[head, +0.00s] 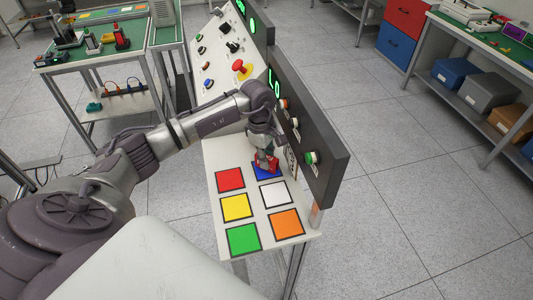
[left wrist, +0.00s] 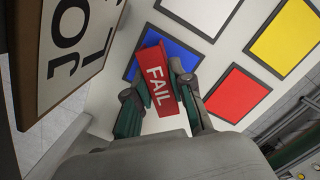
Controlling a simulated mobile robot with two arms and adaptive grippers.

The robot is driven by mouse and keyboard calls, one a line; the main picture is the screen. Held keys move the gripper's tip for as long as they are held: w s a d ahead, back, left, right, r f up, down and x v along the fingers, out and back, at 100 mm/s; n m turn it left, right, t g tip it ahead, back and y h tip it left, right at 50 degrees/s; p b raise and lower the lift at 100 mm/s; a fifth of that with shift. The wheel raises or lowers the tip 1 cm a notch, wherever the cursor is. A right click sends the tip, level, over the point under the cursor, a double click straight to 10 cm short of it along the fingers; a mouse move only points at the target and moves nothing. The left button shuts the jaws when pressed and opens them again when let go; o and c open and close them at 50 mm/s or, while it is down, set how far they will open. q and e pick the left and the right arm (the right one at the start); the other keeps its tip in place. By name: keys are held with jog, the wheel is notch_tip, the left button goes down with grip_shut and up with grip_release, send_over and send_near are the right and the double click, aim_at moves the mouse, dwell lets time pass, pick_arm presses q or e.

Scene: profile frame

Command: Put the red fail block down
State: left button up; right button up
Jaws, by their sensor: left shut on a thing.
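The red fail block (left wrist: 160,80) shows in the left wrist view, with white FAIL lettering. My left gripper (left wrist: 160,92) is shut on it, one finger on each side. In the head view the block (head: 265,163) is low at the tip of my left gripper (head: 264,155), over the blue square (head: 265,174). The blue square also shows behind the block in the left wrist view (left wrist: 186,56). I cannot tell whether the block touches the surface. The red square (head: 230,180) lies beside the blue one. My right gripper is not in view.
The white table (head: 222,153) also bears yellow (head: 237,207), white (head: 275,194), green (head: 244,239) and orange (head: 286,223) squares, all bare. A dark upright panel (head: 325,165) with buttons stands close along the right edge. A control panel (head: 222,62) stands behind.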

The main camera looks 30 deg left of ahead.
pick_arm(q)
jog(key=shift+f+b, duration=0.25)
jog(key=shift+b, duration=0.15)
jog(key=o, duration=0.8)
jog(key=shift+r, duration=0.15)
jog(key=shift+r+p, duration=0.15)
jog(key=shift+p, duration=0.15)
jog(key=shift+a+r, duration=0.1)
jog(key=shift+r, duration=0.15)
jog(key=r+b, duration=0.1)
jog(key=r, duration=0.2)
jog(key=a+r+b, duration=0.1)
jog(key=r, duration=0.3)
jog(key=r+b, duration=0.1)
jog(key=r, duration=0.3)
jog(key=shift+a+r+b, duration=0.2)
jog(key=shift+b, duration=0.2)
